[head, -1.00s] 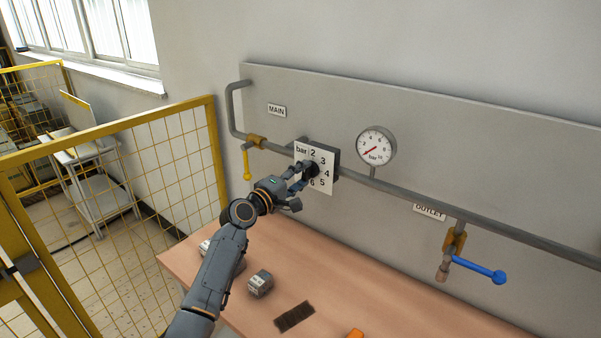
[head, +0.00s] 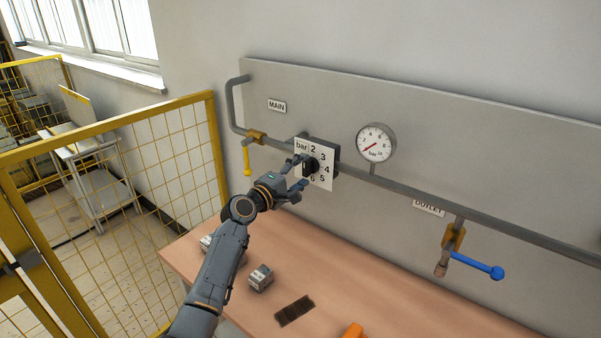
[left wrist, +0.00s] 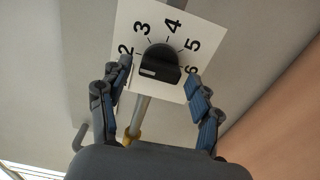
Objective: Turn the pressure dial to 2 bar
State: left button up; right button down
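The pressure dial is a black knob (head: 310,167) on a square white plate (head: 326,178) marked "bar" with numbers around it. In the left wrist view the knob (left wrist: 160,62) shows a pale mark on its bar-shaped grip, which lies nearly level in the picture; the exact setting is hard to read. My left gripper (head: 301,173) is at the dial. In the left wrist view its fingers (left wrist: 158,77) are spread on both sides of the knob, with visible gaps, holding nothing. My right gripper is not in view.
A round gauge (head: 376,143) with a red needle near its low end sits right of the dial. A pipe (head: 400,190) runs along the panel, with a yellow-handled valve (head: 247,160) and a blue-handled valve (head: 480,267). Small boxes (head: 260,277) lie on the table (head: 340,285) below.

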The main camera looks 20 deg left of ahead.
pick_arm(q)
jog(key=shift+s, duration=0.15)
jog(key=v, duration=1.2)
